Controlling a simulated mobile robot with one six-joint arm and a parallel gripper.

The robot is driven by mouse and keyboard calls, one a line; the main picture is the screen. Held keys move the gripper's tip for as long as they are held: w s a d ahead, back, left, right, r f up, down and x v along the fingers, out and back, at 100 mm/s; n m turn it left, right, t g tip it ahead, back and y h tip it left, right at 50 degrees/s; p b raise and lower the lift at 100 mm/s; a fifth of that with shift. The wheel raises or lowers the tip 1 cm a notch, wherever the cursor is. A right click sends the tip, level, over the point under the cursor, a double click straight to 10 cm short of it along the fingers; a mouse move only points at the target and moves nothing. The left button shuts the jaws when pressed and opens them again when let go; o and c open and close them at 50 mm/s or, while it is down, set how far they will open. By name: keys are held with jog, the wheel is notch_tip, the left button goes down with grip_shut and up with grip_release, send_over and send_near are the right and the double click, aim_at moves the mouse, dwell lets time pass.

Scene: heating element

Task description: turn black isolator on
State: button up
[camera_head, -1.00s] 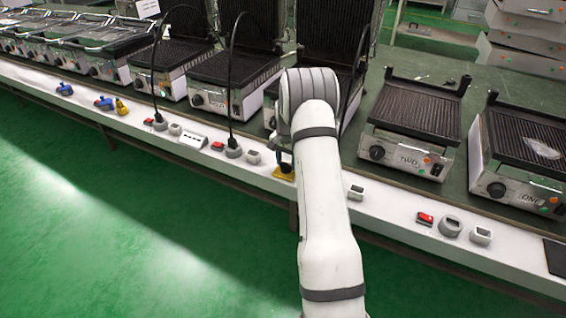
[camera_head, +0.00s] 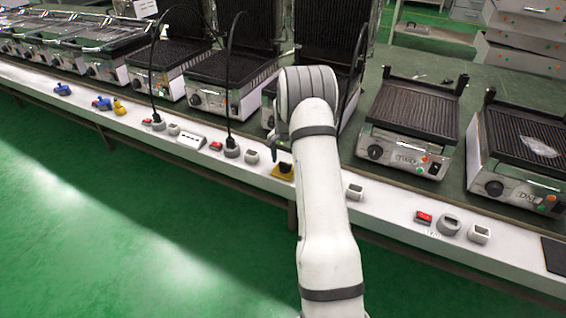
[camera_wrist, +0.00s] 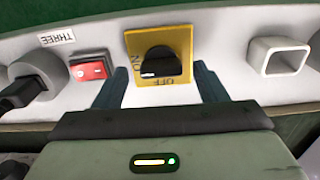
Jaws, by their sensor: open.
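The black isolator is a black knob (camera_wrist: 160,62) on a square yellow plate (camera_wrist: 183,42) in the wrist view. The plate reads ON at its left and OFF at its lower edge. A white mark sits at the knob's lower left, nearer the ON side, but I cannot tell its exact setting. My gripper (camera_wrist: 158,80) is open, one dark finger to either side of the plate's lower part. The knob is between and just beyond the fingertips, with no visible contact. In the head view the yellow plate (camera_head: 283,174) lies on the white ledge, just below my partly hidden gripper.
A red switch (camera_wrist: 90,67) and a grey socket with a black plug (camera_wrist: 30,90) are left of the plate. An empty white square box (camera_wrist: 277,57) is to the right. Grills (camera_head: 405,125) line the bench behind the white ledge (camera_head: 390,215).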

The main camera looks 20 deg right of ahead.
notch_tip(320, 180, up, 7)
jog(key=shift+p, duration=0.35)
dwell(0.3)
